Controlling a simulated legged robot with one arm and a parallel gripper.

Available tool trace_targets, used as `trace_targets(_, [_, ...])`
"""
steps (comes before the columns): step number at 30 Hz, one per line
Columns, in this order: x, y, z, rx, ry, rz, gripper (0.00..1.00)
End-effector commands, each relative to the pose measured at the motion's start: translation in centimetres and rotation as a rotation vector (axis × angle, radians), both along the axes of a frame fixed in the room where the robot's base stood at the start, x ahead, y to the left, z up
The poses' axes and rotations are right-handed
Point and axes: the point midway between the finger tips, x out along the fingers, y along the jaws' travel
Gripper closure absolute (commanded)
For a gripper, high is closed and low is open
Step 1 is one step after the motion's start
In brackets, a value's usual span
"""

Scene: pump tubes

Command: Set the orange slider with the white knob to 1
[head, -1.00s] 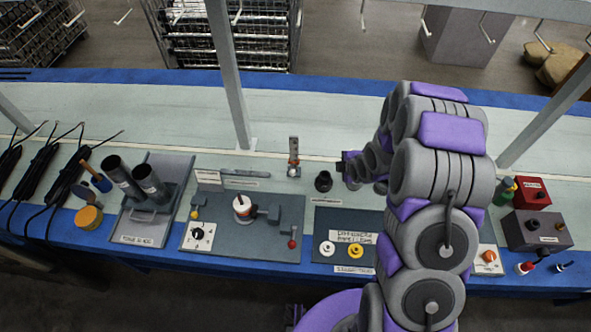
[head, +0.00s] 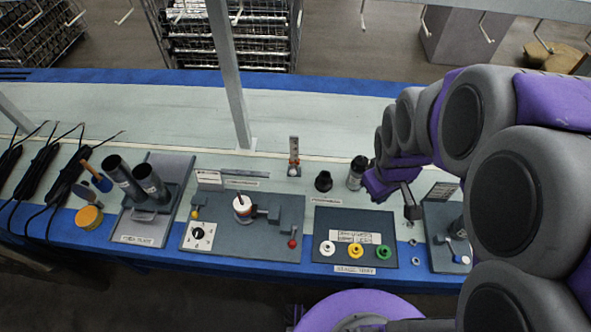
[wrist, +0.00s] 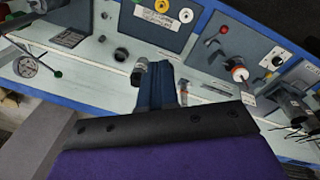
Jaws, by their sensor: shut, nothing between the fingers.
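Scale marks are too small to read. My gripper (head: 412,213) is shut and empty, pointing down well to the right of the slider, above the gap right of the ring board.
A dark cup (head: 323,182) and a dark bottle (head: 357,172) stand between the slider and my gripper. The ring board (head: 325,255) has white, yellow and green rings. A grey post (head: 230,80) rises left of the slider. The pale bench behind is clear.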

Motion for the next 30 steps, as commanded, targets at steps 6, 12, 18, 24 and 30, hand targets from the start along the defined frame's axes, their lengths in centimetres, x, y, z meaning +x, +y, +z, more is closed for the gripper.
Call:
trace_targets(6, [-3.5,1.0,1.9,0.036,0.049,-0.157,1.0])
trace_targets(12, [-6.5,2.8,3.3,0.093,0.114,-0.337,1.0])
trace_targets(18, [-5.8,6.0,3.5,0.186,0.165,-0.521,1.0])
trace_targets(24, [-3.0,7.9,2.9,0.245,0.168,-0.601,1.0])
trace_targets(30, [0.4,9.7,1.6,0.299,0.168,-0.671,1.0])
